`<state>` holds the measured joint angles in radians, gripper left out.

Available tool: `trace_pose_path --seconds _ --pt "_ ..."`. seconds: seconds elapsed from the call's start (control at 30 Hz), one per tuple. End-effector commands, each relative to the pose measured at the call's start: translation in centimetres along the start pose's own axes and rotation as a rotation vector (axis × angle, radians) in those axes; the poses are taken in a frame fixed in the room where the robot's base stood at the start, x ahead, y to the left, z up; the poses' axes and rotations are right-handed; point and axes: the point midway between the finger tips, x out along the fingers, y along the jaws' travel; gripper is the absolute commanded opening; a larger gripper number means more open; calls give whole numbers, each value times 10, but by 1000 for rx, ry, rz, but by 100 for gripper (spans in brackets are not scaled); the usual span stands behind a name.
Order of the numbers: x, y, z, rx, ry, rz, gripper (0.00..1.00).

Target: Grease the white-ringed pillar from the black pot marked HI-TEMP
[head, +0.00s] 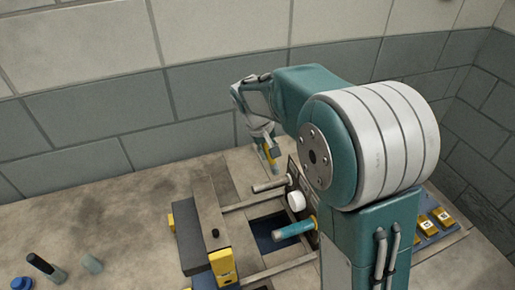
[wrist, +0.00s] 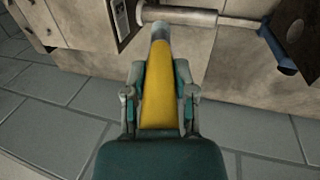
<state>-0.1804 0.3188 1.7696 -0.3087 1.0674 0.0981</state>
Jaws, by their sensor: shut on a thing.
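My gripper (head: 268,143) is shut on a yellow-handled tool (head: 271,152), held pointing down near the wall, past the mould frame. In the wrist view the yellow handle (wrist: 158,95) lies between both fingers and ends in a grey tip (wrist: 159,32). The tip is close to a grey pillar (wrist: 185,15) in that view; I cannot tell whether they touch. In the head view a grey pillar (head: 270,185), a white round part (head: 296,201) and a blue-sleeved pillar (head: 294,229) stand out from a dark plate. I cannot make out a white ring or a pot marked HI-TEMP.
A frame with rails (head: 288,268) surrounds a dark opening. A black block (head: 200,252) and a yellow block (head: 223,266) stand at its left. A black-topped item (head: 40,263), a grey-green cylinder (head: 92,263) and a blue item (head: 21,283) are at lower left. Bare bench (head: 120,215) lies between.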

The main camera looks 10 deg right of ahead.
Motion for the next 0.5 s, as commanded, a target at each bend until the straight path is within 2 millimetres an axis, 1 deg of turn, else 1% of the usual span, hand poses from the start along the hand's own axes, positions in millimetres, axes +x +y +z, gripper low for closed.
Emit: trace_pose_path --seconds 0.37,0.5 --pt "34 29 1 0 -1 0 0" --pt "21 14 0 -5 2 0 0"
